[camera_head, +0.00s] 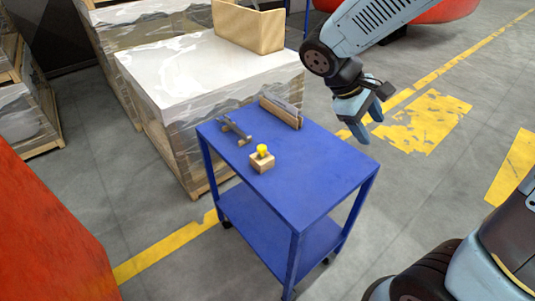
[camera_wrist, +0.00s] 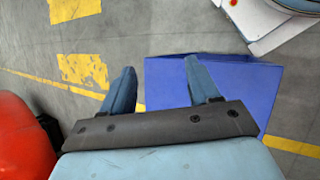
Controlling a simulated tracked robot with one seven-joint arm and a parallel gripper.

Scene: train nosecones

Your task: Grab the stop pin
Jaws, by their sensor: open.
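A small yellow piece (camera_head: 262,149) stands on a wooden block (camera_head: 262,162) on a blue cart (camera_head: 300,190); it may be the stop pin, but I cannot be sure. A dark grey bar with a crosspiece (camera_head: 236,130) lies on the cart's far left part. My gripper (camera_head: 370,129) is open and empty, to the right of the cart in the head view and apart from these pieces. In the wrist view my gripper's two blue fingers (camera_wrist: 160,66) are spread, with the blue cart (camera_wrist: 240,85) behind them. The yellow piece does not show there.
A long wooden piece with a grey part (camera_head: 281,112) lies at the cart's back edge. A red shape (camera_head: 45,240) fills the lower left. The cart's front top is clear.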

